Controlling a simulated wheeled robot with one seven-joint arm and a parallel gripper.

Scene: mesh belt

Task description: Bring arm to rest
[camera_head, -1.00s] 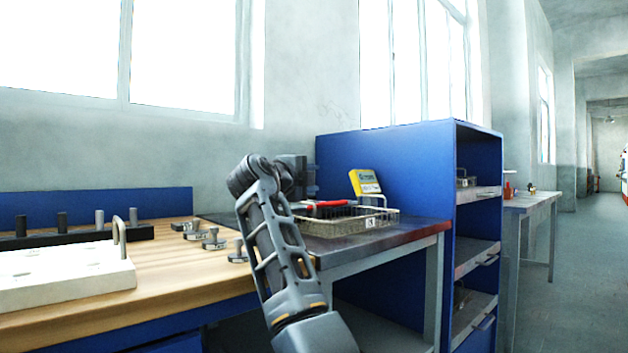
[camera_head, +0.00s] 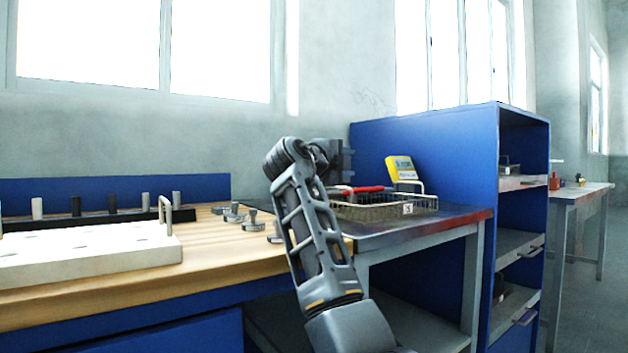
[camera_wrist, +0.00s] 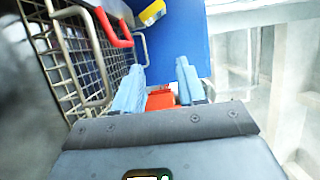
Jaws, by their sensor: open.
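My arm (camera_head: 318,240) reaches up in the middle of the head view, folded at its top beside the dark metal table. My gripper (camera_wrist: 161,84) shows in the wrist view with its two light blue fingers apart. A red patch shows between and beyond the fingers; I cannot tell what it is. The gripper is beside the wire basket (camera_wrist: 72,62), and nothing is seen held in it. In the head view the fingers cannot be made out.
A wooden bench (camera_head: 215,260) with a white block (camera_head: 90,256) and several metal parts lies left. Floor is open far right.

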